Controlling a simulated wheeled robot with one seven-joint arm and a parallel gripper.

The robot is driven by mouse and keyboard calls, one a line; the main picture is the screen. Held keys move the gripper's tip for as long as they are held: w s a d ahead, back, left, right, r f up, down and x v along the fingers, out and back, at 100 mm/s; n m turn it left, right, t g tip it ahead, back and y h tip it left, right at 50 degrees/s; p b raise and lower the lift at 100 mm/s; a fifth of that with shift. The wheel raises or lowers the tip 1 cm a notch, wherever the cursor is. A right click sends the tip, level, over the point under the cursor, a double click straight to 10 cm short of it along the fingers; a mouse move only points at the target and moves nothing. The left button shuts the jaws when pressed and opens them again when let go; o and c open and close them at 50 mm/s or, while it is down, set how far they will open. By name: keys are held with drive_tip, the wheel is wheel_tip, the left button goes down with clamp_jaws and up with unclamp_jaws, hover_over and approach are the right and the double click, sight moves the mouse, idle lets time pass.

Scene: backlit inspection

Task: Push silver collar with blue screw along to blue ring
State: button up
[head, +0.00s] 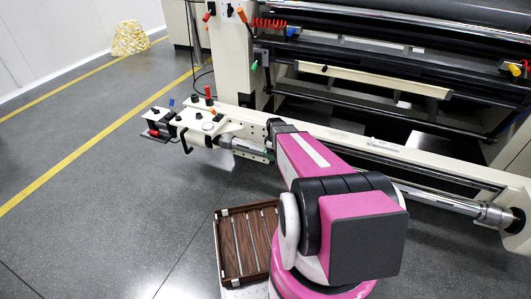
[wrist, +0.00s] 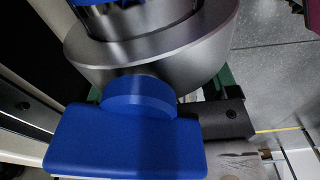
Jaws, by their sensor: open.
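In the wrist view the silver collar (wrist: 178,50) fills the upper middle as a large round metal body. Its blue screw (wrist: 140,135) has a short round neck and a wide flat head, very close to the camera. A strip of blue (wrist: 112,3) shows at the top edge above the collar; I cannot tell whether it is the blue ring. My gripper (wrist: 158,92) is open around the collar's underside; green and dark finger parts show at both sides, partly hidden by collar and screw. I cannot tell whether they touch.
The silver shaft (head: 430,200) runs along the machine's pale beam (head: 365,143) to a holder (head: 513,219) at the right. A slatted brown tray (head: 233,255) is beside my base. The grey floor (head: 110,215) at the left is clear.

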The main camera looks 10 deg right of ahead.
drive_tip(key=shift+s+d, duration=0.55)
drive_tip(key=shift+d, duration=0.2)
idle(0.4)
drive_tip(key=shift+w+a, duration=0.1)
idle(0.3)
drive_tip(key=shift+w+a, duration=0.4)
drive_tip(key=shift+a, duration=0.1)
drive_tip(key=shift+r, duration=4.5)
